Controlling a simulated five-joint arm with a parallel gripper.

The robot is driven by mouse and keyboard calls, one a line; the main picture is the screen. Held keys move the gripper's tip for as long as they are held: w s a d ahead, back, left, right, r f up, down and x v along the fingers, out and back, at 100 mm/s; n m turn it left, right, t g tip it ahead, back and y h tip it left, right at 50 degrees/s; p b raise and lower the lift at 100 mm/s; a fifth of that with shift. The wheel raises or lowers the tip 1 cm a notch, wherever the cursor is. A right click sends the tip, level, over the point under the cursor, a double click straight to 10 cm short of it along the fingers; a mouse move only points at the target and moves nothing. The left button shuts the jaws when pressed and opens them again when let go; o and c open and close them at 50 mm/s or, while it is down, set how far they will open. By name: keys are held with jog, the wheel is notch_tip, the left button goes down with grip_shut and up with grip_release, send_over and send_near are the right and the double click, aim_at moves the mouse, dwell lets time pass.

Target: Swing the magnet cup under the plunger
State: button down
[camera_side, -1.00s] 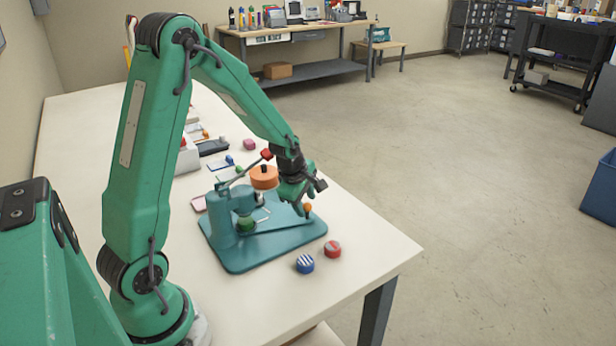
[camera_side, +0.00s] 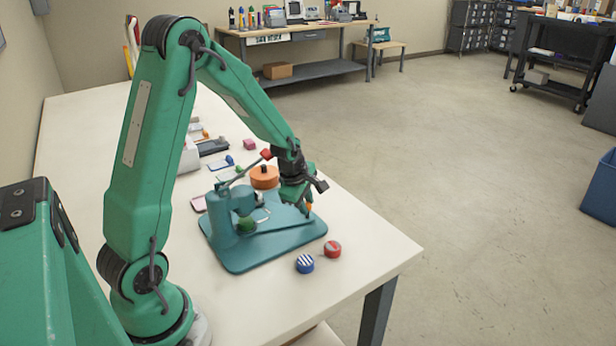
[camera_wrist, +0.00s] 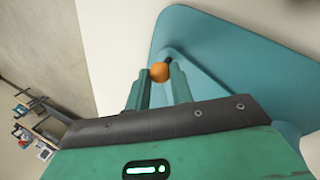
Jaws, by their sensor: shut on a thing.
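The teal press (camera_side: 222,222) stands on a flat teal base plate (camera_side: 265,258) on the table. Its raised lever ends in a red knob (camera_side: 266,154). A thin swing arm (camera_side: 283,226) reaches out low over the plate to an orange knob (camera_side: 309,207). My gripper (camera_side: 308,210) is at this outer end, shut on the orange knob. In the wrist view the orange knob (camera_wrist: 160,72) sits between my fingertips (camera_wrist: 158,78). A dark green round part (camera_side: 246,225) is beside the press column; I cannot tell if it is the magnet cup. The plunger is not clearly seen.
A blue striped disc (camera_side: 305,263) and a red disc (camera_side: 333,249) lie in front of the plate near the table edge. An orange round part (camera_side: 264,177) stands behind the press. The right front table corner is clear.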

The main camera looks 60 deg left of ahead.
jog(key=shift+w+a+n, duration=0.35)
jog(key=shift+n, duration=0.25)
jog(key=c, duration=1.2)
grip_release()
jog(key=shift+c, duration=0.2)
jog(key=a+v, duration=0.1)
jog(key=v, duration=0.6)
jog(key=shift+d+r, duration=0.4)
jog(key=shift+d, duration=0.15)
jog(key=shift+s, duration=0.1)
